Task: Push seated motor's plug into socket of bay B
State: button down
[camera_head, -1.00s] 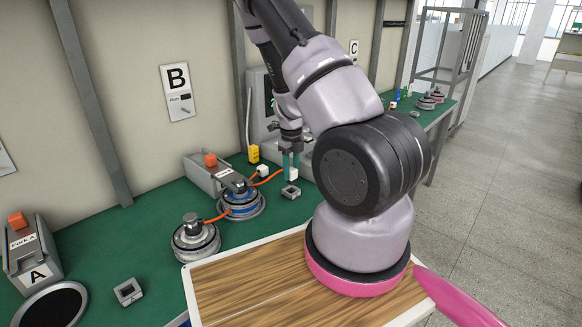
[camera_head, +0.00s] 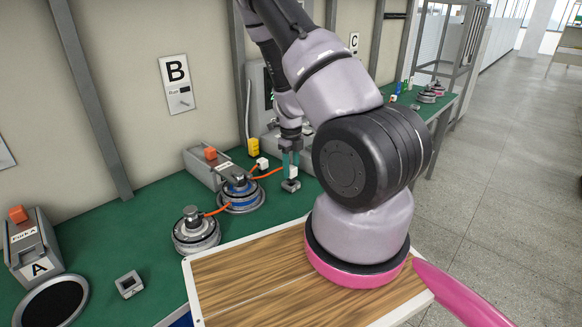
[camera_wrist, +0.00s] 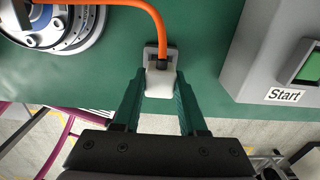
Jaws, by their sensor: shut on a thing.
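The motor with the blue ring (camera_head: 240,196) sits in front of the grey bay B fixture (camera_head: 205,168); part of it also shows in the wrist view (camera_wrist: 68,22). An orange cable (camera_wrist: 148,10) runs to a pale plug (camera_wrist: 158,80). My gripper (camera_head: 290,168) points down, its teal fingers shut on that plug. The grey socket block (camera_head: 291,186) is directly below the fingertips. The plug appears to be at the socket's opening; the fingers and the overlap hide how deep it sits.
Another motor (camera_head: 196,231) with an orange cable stands at the front left. A second white plug (camera_head: 262,163) lies near a yellow block (camera_head: 253,147). A grey Start box (camera_wrist: 280,60) is right of the gripper in the wrist view. An empty socket block (camera_head: 129,284) is at the lower left.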

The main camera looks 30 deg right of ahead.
jog(key=shift+f, duration=0.2)
jog(key=shift+f, duration=0.25)
jog(key=shift+f, duration=0.1)
dwell(0.4)
jog(key=shift+f, duration=0.2)
jog(key=shift+f, duration=0.5)
dwell(3.5)
jog(key=shift+c, duration=1.9)
grip_release()
jog(key=shift+r, duration=0.1)
notch_tip(320, 180, up, 10)
jog(key=shift+r, duration=0.25)
